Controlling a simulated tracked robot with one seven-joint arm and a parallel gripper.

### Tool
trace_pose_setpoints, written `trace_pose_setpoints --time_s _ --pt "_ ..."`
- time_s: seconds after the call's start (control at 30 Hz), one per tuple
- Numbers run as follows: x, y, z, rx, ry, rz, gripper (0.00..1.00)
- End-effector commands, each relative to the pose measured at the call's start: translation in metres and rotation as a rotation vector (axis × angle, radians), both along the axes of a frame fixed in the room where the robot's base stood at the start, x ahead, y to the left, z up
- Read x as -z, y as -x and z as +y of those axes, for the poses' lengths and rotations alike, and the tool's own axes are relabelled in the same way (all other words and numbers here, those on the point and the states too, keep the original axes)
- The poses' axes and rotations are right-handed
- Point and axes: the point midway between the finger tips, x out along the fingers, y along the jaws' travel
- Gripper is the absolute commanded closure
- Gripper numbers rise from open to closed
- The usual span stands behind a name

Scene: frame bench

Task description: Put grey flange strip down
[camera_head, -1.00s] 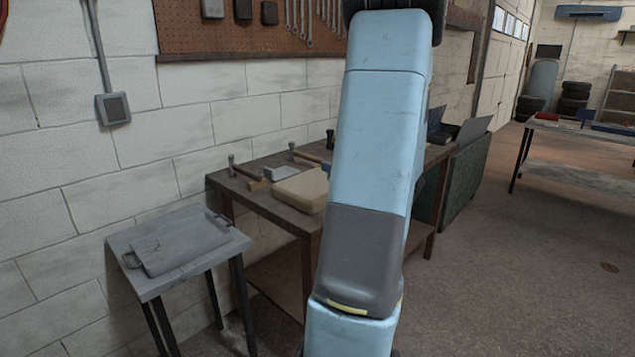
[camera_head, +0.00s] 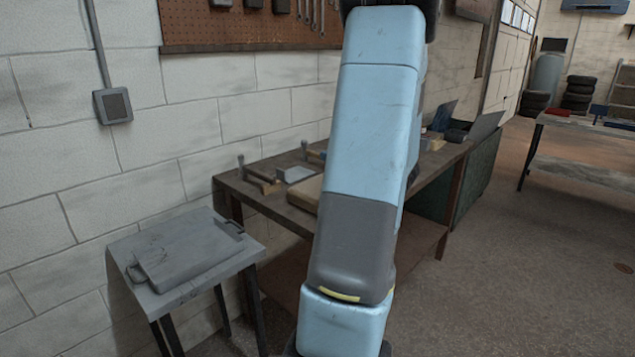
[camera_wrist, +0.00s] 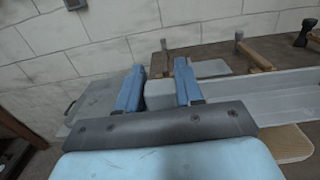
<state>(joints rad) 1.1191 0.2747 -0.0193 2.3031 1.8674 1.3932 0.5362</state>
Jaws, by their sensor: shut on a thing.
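In the wrist view my gripper (camera_wrist: 158,88) has its two blue fingers shut on a grey piece, which I take to be the grey flange strip (camera_wrist: 275,92). A pale grey block-like part shows between the fingers. The long strip with a raised edge reaches from behind the right finger to the right picture edge. It appears above the wooden bench (camera_head: 270,203); I cannot tell whether it touches anything. In the head view my arm hides the gripper and the strip.
A tan pad (camera_head: 306,194), a small grey block (camera_head: 295,173) and hammers (camera_head: 243,172) are on the bench. A small grey table (camera_head: 247,254) with a flat handled tray (camera_head: 190,250) stands left of it. A pegboard (camera_head: 235,28) hangs above.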

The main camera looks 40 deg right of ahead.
Motion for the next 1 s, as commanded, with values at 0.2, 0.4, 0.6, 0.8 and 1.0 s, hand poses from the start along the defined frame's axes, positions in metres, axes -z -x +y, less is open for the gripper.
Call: trace_pose_setpoints --time_s 0.2,0.4,0.6,0.8,1.0 --pt "0.020 -0.041 -0.007 0.008 -0.001 0.000 1.00" --pt "0.049 -0.067 -0.010 0.010 -0.003 0.001 1.00" --pt "0.070 -0.085 -0.012 0.011 -0.001 0.000 1.00" --pt "0.077 -0.092 -0.012 0.012 0.001 0.000 1.00" --pt "0.097 -0.095 -0.013 0.012 -0.002 0.001 1.00"
